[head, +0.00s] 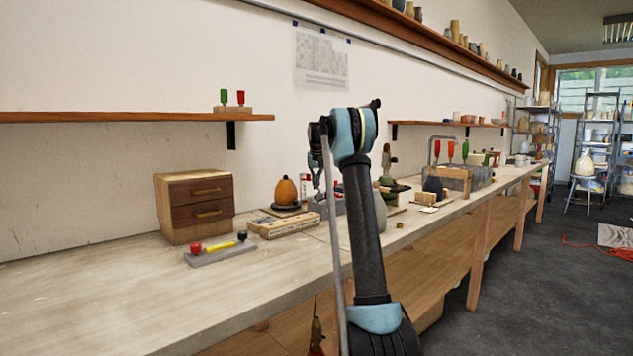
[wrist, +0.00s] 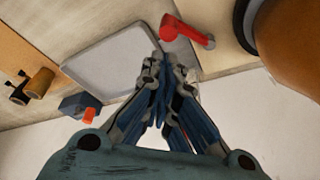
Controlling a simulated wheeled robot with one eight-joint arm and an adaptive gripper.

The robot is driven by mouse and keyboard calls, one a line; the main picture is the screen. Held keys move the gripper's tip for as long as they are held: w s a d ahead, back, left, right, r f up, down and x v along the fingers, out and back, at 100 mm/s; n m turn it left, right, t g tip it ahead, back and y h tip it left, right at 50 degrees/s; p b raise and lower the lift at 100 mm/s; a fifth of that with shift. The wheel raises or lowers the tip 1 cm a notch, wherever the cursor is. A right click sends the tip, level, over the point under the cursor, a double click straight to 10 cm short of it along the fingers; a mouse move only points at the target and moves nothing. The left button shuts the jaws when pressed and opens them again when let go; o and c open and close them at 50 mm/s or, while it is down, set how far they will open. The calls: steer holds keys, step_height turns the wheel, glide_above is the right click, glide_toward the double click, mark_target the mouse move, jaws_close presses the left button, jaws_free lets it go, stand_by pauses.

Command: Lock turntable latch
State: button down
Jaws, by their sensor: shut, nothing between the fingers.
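The turntable's red latch lever (wrist: 184,29) shows at the top of the wrist view, on a pale board beside the turntable's dark rim (wrist: 243,25). An orange pot (wrist: 290,40) stands on the turntable; the pot (head: 286,191) also shows in the head view, left of my arm. My gripper (wrist: 158,62) is shut and empty. In the wrist view its fingertips lie just below the red lever; I cannot tell whether they touch it. In the head view the latch cannot be made out clearly.
A grey square plate (wrist: 105,62) and a dark blue piece with an orange tip (wrist: 85,108) lie left of my fingers. On the bench stand a wooden drawer box (head: 195,207), a grey bar with red and yellow parts (head: 222,250) and a wooden block (head: 283,224). The bench's front left is clear.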

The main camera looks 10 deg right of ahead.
steer(key=shift+x, duration=2.25)
steer(key=shift+s+d, duration=0.1)
steer(key=shift+d, duration=0.1)
